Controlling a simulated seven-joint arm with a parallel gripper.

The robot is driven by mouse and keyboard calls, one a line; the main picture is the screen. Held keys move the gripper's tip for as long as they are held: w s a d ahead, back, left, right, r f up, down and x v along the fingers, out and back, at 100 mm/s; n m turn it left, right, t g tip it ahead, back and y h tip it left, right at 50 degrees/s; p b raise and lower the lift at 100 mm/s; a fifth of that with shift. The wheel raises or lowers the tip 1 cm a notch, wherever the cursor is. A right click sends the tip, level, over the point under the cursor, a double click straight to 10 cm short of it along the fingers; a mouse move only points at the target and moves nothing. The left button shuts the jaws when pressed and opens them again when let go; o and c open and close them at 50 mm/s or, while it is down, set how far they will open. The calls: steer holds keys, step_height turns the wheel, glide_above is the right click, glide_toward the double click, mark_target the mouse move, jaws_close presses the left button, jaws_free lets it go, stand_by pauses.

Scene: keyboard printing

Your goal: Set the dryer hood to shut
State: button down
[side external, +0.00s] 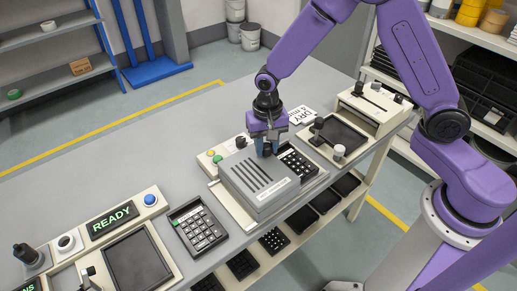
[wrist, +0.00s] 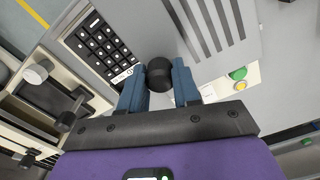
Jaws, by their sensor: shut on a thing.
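The dryer hood (side external: 250,172) is a grey slotted box on the dryer. It covers the left part of the dryer bed and leaves a black keypad (side external: 299,163) bare on its right. The hood also shows at the top of the wrist view (wrist: 245,22), with the keypad (wrist: 103,45) beside it. A black knob (wrist: 159,74) stands at the hood's edge near the keypad. My gripper (side external: 268,148) is shut on this knob, its blue fingers on either side of it. The fingers partly hide the knob in the side view.
Green and orange buttons (wrist: 238,79) sit behind the dryer beside the hood. A station with a dark tray and knobs (side external: 340,135) stands to the right. Another keypad (side external: 198,226) lies on the table at left, near a READY display (side external: 114,220).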

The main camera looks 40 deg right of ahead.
steer(key=d, duration=1.2)
steer(key=shift+d, duration=0.35)
steer(key=c, duration=0.8)
jaws_free()
steer(key=shift+d, duration=0.1)
step_height(320, 180, up, 18)
steer(key=shift+f, duration=0.25)
